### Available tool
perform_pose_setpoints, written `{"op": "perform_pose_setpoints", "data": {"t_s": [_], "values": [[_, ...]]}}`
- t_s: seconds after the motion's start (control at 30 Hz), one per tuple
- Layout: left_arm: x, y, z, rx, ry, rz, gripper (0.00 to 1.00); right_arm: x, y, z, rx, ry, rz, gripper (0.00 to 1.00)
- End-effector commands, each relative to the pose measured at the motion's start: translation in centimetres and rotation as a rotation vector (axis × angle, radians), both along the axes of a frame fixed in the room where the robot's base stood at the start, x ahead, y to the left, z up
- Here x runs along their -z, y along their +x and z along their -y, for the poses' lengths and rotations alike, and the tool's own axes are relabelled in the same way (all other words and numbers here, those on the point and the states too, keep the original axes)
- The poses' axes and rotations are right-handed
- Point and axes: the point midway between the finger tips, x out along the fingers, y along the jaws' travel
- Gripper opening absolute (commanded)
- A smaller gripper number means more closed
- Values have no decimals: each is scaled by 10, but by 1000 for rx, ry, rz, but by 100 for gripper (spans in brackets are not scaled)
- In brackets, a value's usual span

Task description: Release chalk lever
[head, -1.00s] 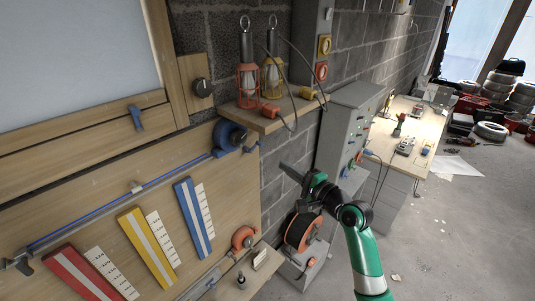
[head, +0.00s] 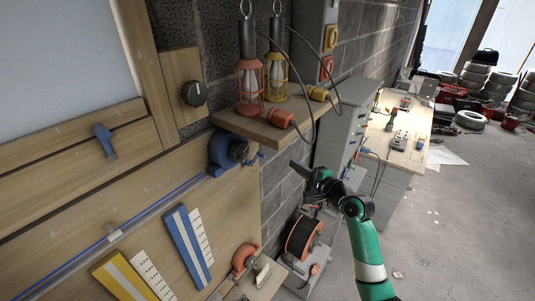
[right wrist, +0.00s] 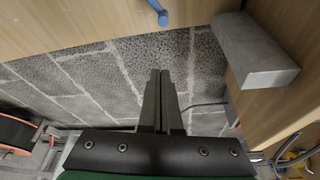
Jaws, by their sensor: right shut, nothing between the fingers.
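A blue chalk reel (head: 224,152) is mounted at the right end of the wooden board, below the shelf. A small blue lever (head: 256,158) sticks out from its right side. A blue line runs from the reel down along the board to the left. In the right wrist view a blue rod end (right wrist: 158,12), which looks like this lever, shows at the top edge, beyond my fingers and apart from them. My right gripper (head: 296,168) is shut and empty, right of the reel in front of the block wall; its fingers also show in the right wrist view (right wrist: 160,80). My left gripper is out of view.
A wooden shelf (head: 262,130) with two caged lamps and hanging cables is above the reel. A grey block (right wrist: 255,52) is at the wrist view's right.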

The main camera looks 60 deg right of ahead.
Motion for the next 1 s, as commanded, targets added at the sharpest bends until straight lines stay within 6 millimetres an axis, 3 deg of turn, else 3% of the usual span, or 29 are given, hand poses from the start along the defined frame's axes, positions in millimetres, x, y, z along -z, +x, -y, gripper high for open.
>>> {"op": "perform_pose_setpoints", "data": {"t_s": [0.27,0.77,0.8,1.0], "values": [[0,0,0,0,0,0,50,1,11,5,-2,0,1,0],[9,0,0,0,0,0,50,9,93,45,-2,0,1,0],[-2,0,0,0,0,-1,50,2,93,35,-4,0,-1,0],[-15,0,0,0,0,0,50,-3,94,11,-2,-1,-1,0]]}}
